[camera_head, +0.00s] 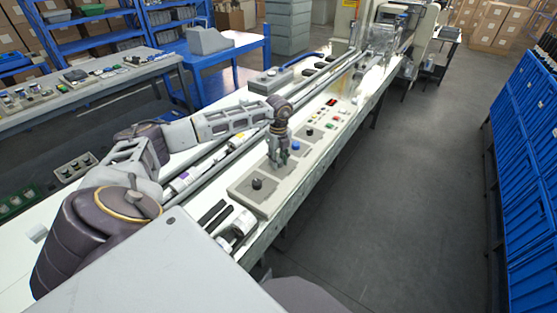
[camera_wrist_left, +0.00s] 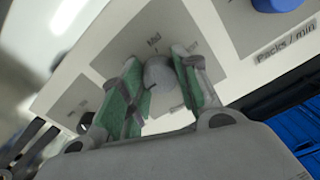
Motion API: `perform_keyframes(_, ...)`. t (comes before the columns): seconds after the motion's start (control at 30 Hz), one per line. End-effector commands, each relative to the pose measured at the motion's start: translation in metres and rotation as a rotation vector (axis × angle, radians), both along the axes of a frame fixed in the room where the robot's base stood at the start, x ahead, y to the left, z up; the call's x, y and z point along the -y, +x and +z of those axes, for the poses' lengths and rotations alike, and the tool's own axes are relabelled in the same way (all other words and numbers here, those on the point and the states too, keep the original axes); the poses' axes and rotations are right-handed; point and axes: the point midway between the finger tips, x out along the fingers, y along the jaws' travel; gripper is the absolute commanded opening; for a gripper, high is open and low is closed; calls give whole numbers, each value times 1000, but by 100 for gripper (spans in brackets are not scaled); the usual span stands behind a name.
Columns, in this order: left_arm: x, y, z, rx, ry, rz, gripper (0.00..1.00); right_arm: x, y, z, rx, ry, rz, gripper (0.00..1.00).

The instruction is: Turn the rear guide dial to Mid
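My left gripper (camera_head: 279,163) reaches down onto the grey control panel along the machine's near edge. In the left wrist view its two green-padded fingers (camera_wrist_left: 160,78) stand on either side of a round grey dial (camera_wrist_left: 160,74), apparently touching both its sides. The word "Mid" is printed on the panel (camera_wrist_left: 125,45) just beyond the dial. Another label is partly covered by the right-hand finger. I cannot make out which way the dial points. In the head view the gripper hides this dial. My right gripper is not in view.
A blue knob (camera_head: 295,145) sits close beside the gripper; it also shows in the wrist view (camera_wrist_left: 276,4), near "Packs / min". A black knob (camera_head: 257,184) stands nearer me on the panel, another (camera_head: 309,130) farther along. The floor (camera_head: 420,190) on the right is clear.

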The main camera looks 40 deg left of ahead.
Motion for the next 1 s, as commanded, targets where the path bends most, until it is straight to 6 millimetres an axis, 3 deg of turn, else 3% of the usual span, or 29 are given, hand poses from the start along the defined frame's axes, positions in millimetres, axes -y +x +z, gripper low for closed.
perform_keyframes(0.1,0,0,0,0,0,0,8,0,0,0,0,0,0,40)
perform_keyframes(0.53,0,0,0,1,0,-65,8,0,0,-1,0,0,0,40)
perform_keyframes(1.0,0,0,0,1,1,-366,8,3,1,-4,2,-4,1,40)
